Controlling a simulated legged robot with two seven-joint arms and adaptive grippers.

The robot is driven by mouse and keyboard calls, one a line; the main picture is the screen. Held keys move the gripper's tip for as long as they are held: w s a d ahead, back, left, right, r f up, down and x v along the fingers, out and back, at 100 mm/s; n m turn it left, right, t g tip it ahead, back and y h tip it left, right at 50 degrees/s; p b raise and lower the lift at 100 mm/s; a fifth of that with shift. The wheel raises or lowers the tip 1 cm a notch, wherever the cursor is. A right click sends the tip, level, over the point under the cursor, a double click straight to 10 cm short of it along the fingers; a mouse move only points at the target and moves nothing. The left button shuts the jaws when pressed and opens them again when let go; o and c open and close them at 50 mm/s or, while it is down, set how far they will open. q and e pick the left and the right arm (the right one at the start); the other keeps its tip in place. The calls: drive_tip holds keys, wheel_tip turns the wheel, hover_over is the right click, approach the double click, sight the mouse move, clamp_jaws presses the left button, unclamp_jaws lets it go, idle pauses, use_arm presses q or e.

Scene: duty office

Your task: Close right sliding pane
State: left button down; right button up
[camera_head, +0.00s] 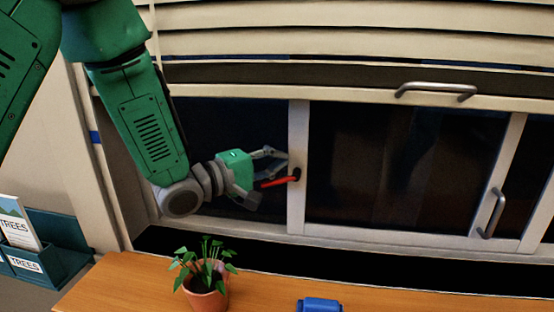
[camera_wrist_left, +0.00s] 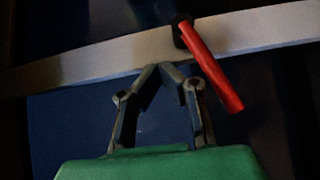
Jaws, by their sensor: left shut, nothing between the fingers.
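The window has a pale frame with dark glass. A wide dark pane (camera_head: 400,165) fills its middle, bounded on the left by a pale upright stile (camera_head: 298,130). A red lever handle with a black base (camera_head: 280,181) sits on that stile; it also shows in the left wrist view (camera_wrist_left: 212,65). A silver bar handle (camera_head: 492,213) is on the right upright. My left gripper (camera_head: 280,157) is at the stile's left edge, just above the red handle. Its fingertips (camera_wrist_left: 161,68) meet, empty, beside the handle; contact with the stile cannot be told. My right gripper is out of view.
A wooden desk (camera_head: 130,285) runs below the window, with a potted plant (camera_head: 206,290) under my left arm and a blue object (camera_head: 319,305) at the front. A leaflet holder (camera_head: 60,238) stands at left. Horizontal slats (camera_head: 350,45) and another silver handle (camera_head: 436,91) are above.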

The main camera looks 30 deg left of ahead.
sight(383, 164)
use_arm(q)
drive_tip(key=d, duration=0.2)
drive_tip(key=w+d, duration=0.1)
drive_tip(key=d, duration=0.2)
drive_tip(key=w+d, duration=0.1)
drive_tip(key=d, duration=0.2)
drive_tip(key=shift+w+p, duration=0.2)
drive_tip(key=shift+p, duration=0.2)
drive_tip(key=w+d, duration=0.1)
drive_tip(key=d, duration=0.2)
drive_tip(key=w+d, duration=0.1)
drive_tip(key=d, duration=0.3)
drive_tip(key=w+d, duration=0.1)
drive_tip(key=d, duration=0.3)
drive_tip(key=shift+w+b, duration=0.1)
drive_tip(key=shift+b, duration=0.3)
drive_tip(key=shift+d, duration=0.15)
drive_tip(key=shift+w+a, duration=0.1)
drive_tip(key=shift+a, duration=0.25)
drive_tip(key=shift+d, duration=0.1)
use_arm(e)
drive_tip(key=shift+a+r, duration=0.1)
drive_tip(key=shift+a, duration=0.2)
use_arm(q)
drive_tip(key=shift+d, duration=0.1)
